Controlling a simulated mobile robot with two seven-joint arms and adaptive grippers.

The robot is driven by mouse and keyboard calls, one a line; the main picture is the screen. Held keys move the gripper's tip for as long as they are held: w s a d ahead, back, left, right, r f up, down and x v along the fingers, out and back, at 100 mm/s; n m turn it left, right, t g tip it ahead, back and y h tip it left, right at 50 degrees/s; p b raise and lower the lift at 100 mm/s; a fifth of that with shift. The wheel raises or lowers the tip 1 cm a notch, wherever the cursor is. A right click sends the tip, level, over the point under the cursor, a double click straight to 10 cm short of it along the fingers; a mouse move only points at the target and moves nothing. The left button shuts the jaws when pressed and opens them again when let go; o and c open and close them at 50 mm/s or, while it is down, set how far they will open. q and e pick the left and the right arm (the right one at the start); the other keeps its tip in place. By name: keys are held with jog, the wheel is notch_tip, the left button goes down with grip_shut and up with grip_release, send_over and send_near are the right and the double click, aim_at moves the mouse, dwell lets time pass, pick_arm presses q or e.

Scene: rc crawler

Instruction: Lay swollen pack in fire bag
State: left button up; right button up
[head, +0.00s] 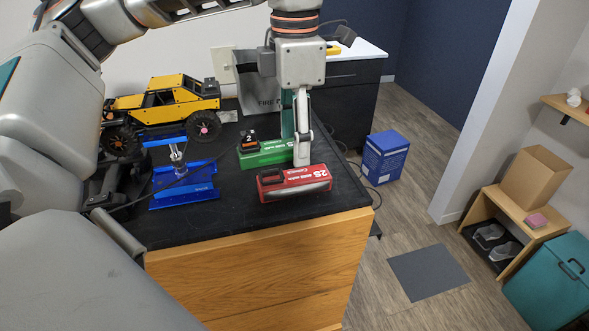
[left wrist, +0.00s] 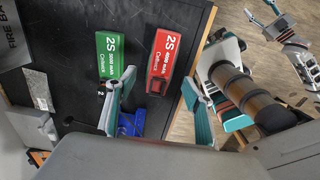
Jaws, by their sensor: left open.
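A red 2S pack (head: 305,183) lies near the table's front right edge, and its top looks slightly rounded. It also shows in the left wrist view (left wrist: 166,55). A green 2S pack (head: 266,156) lies flat behind it; it shows in the left wrist view (left wrist: 110,58) too. I cannot tell surely which is swollen. The grey fire bag (head: 262,90) stands at the back of the table, partly hidden by my arm; its lettered edge shows in the left wrist view (left wrist: 18,35). My left gripper (head: 297,150) points down, open and empty, above and behind the red pack.
A yellow crawler (head: 165,100) stands at the back left of the black tabletop (head: 235,215). A blue stand (head: 185,186) is left of the packs. A black block marked 2 (head: 249,143) is at the green pack. A blue box (head: 385,157) stands on the floor.

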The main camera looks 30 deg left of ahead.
aim_at(294, 176)
pick_arm(q)
jog(key=f, duration=0.2)
jog(key=shift+s+d+f, duration=0.1)
jog(key=shift+s+f, duration=0.1)
jog(key=shift+f, duration=0.1)
notch_tip(294, 176, down, 5)
jog(key=shift+f, duration=0.1)
jog(key=c, duration=1.4)
